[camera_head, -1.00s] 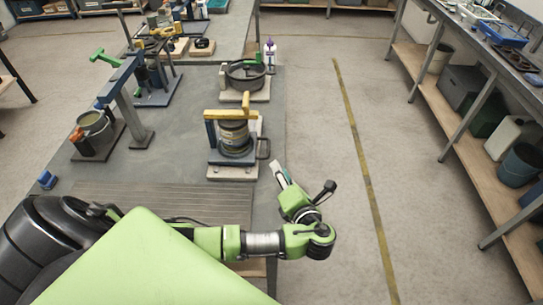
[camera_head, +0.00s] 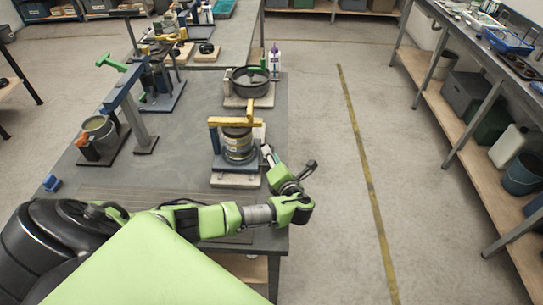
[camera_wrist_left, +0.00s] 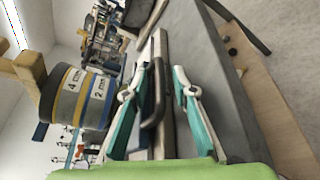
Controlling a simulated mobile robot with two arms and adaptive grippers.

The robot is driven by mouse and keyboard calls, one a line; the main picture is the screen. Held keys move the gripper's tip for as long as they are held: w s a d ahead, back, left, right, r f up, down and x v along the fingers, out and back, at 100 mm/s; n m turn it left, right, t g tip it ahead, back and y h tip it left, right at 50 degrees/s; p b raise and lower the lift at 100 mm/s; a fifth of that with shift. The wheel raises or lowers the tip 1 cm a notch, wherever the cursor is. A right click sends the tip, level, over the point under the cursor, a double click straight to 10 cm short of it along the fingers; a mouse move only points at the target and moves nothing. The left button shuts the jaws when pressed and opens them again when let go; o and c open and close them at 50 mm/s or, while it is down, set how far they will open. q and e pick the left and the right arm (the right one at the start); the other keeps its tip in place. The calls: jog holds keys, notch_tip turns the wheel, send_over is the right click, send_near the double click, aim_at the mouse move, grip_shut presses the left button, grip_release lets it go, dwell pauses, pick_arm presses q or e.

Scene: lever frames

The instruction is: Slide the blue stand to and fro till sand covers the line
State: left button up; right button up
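The blue stand (camera_head: 226,164) sits on a pale base board (camera_head: 235,181) near the right table edge. It carries a round sieve stack (camera_head: 238,147) with a yellow bar across the top. In the left wrist view the stack (camera_wrist_left: 75,97) shows bands marked "4 mm" and "2 mm". My left gripper (camera_head: 268,156) is at the stand's right side. In the left wrist view its teal-tipped fingers are open (camera_wrist_left: 162,75), with a dark handle (camera_wrist_left: 154,95) between them. They do not visibly clamp it. I cannot make out sand or the line. My right gripper is out of view.
Floor is clear right of the table.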

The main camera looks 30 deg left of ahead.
pick_arm(q)
jog(key=shift+c, duration=0.3)
grip_shut()
jog(key=w+a+b, duration=0.1)
jog(key=w, duration=0.1)
jog(key=w+a, duration=0.1)
jog(key=w, duration=0.1)
jog(key=w+a+b, duration=0.1)
jog(key=w+a, duration=0.1)
jog(key=w, duration=0.1)
jog(key=shift+f+b, duration=0.15)
jog(key=shift+b, duration=0.2)
jog(key=shift+w+a+r, duration=0.1)
jog(key=shift+a+r, duration=0.05)
jog(key=shift+r, duration=0.25)
jog(key=shift+c, duration=0.3)
grip_release()
jog(key=shift+o, duration=0.6)
jog(key=shift+w+f, duration=0.1)
jog(key=shift+f, duration=0.15)
jog(key=v, duration=1.2)
